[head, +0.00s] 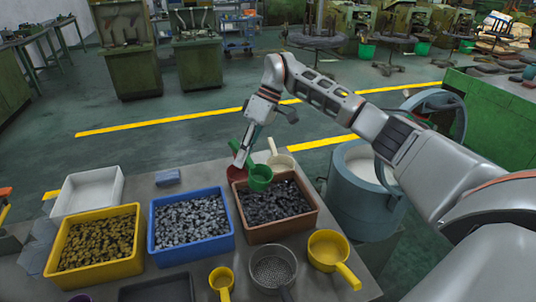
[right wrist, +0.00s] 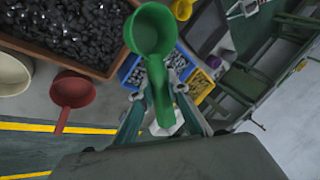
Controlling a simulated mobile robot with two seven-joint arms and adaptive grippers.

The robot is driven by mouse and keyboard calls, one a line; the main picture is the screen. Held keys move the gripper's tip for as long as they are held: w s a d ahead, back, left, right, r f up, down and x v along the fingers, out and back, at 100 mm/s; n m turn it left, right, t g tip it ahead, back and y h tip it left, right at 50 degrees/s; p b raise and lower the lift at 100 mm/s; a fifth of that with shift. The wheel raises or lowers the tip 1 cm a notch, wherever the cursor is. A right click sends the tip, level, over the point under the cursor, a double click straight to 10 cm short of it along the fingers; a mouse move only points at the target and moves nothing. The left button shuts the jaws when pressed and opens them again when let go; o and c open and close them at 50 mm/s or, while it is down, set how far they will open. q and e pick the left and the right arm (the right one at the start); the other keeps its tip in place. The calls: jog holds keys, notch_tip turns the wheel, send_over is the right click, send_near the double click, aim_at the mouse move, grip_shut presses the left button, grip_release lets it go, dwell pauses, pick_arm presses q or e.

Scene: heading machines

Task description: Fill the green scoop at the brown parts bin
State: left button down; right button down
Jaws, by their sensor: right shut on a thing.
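The green scoop (head: 260,178) is at the back edge of the brown parts bin (head: 280,233), which is full of dark metal parts. My right gripper (head: 244,152) is shut on its handle, behind the bin. In the right wrist view the green scoop (right wrist: 152,30) points away from my right gripper (right wrist: 165,115), its handle between the fingers. Only green shows in its bowl; I see no parts in it. The brown bin (right wrist: 95,71) lies to the left there. Whether the scoop touches the bin is unclear. My left gripper is out of view.
A red scoop (head: 235,173) and a cream scoop (head: 283,161) lie close behind the brown bin. A blue bin (head: 193,254) and a yellow bin (head: 95,277) stand to its left. A yellow scoop (head: 325,249) and a grey sieve (head: 273,270) lie in front.

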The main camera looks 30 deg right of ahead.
jog(key=w+d+f+m+t, duration=0.3)
jog(key=d+f, duration=0.2)
jog(key=d, duration=0.4)
jog(key=s+f, duration=0.4)
jog(key=f, duration=0.8)
notch_tip(320, 180, up, 11)
jog(key=w+g, duration=0.2)
jog(key=shift+d+f+m, duration=0.2)
jog(key=shift+m, duration=0.1)
dwell(1.2)
jog(key=shift+a, duration=0.1)
dwell(0.4)
